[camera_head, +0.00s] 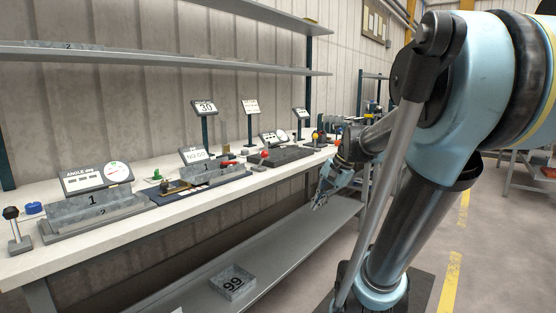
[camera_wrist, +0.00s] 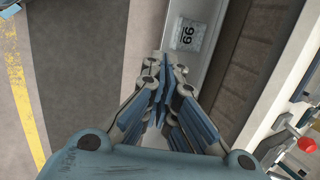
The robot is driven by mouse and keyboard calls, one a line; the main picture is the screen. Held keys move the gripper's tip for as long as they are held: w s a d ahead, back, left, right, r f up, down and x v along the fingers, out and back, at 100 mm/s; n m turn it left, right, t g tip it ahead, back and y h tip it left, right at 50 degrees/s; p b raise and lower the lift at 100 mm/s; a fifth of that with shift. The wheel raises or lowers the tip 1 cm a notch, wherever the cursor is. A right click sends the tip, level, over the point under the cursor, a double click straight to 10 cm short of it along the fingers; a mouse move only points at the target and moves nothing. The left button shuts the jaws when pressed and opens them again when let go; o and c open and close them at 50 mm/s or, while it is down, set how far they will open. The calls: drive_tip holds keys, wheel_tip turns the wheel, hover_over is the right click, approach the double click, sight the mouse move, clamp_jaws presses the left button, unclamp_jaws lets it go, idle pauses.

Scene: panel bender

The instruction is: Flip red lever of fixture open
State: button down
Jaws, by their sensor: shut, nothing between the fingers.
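A fixture (camera_head: 205,174) stands on the workbench in the head view, with a small red handle (camera_head: 228,163) lying low at its back. A red ball knob (camera_head: 264,154) stands just right of it. I cannot tell which of these is the named lever, or whether it is open. In the wrist view a red knob (camera_wrist: 307,144) shows at the lower right edge, well away from the fingers. My gripper (camera_head: 318,201) is shut and empty, in front of the bench edge and below its top. Its fingers (camera_wrist: 167,78) meet in the wrist view.
The white workbench (camera_head: 25,265) carries gauges, displays and metal blocks. A lower shelf (camera_head: 185,288) holds a bin marked 99 (camera_head: 232,283), also in the wrist view (camera_wrist: 187,34). Upper shelves (camera_head: 150,55) hang over the bench. The floor aisle at right is clear.

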drive_tip(key=w+a+r+m+y, duration=0.1)
drive_tip(key=w+r+m+y, duration=0.2)
drive_tip(key=w, duration=1)
drive_tip(key=w+a+r+m+y, duration=0.1)
drive_tip(key=w+r+m+y, duration=0.3)
drive_tip(key=w, duration=0.9)
wheel_tip(320, 180, up, 5)
drive_tip(key=m, duration=0.3)
drive_tip(key=shift+w+m, duration=0.3)
drive_tip(key=shift+w, duration=0.05)
drive_tip(key=shift+a, duration=0.1)
approach(262, 160)
drive_tip(key=f, duration=0.1)
drive_tip(key=a+f, duration=0.1)
drive_tip(key=f, duration=0.1)
drive_tip(key=shift+w+a, duration=0.25)
drive_tip(key=shift+a, duration=0.15)
drive_tip(key=shift+w+r, duration=0.1)
drive_tip(key=shift+r, duration=0.05)
